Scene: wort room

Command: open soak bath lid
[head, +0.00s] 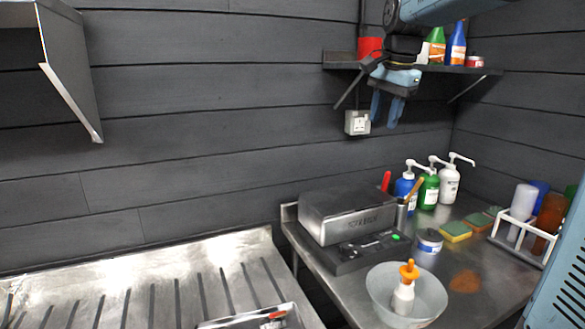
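The soak bath is a box-shaped unit with a brushed grey metal lid (350,207) on a dark base (355,252). It stands on the steel counter near the wall, and its lid appears shut. The lid's front face carries lettering too small to read surely. The base's front panel has small controls and a green light. My gripper (387,118), with blue fingers pointing down, hangs in the air above the unit in the picture, apart from it. A gap shows between the fingers, and they hold nothing visible.
A clear bowl (378,289) with a white, orange-topped bottle (404,292) stands in front of the unit. A tin (429,240), pump bottles (429,189), sponges (456,231) and a white rack (520,236) are right. A wall shelf (430,68) is above; a ribbed drainboard (150,285) is left.

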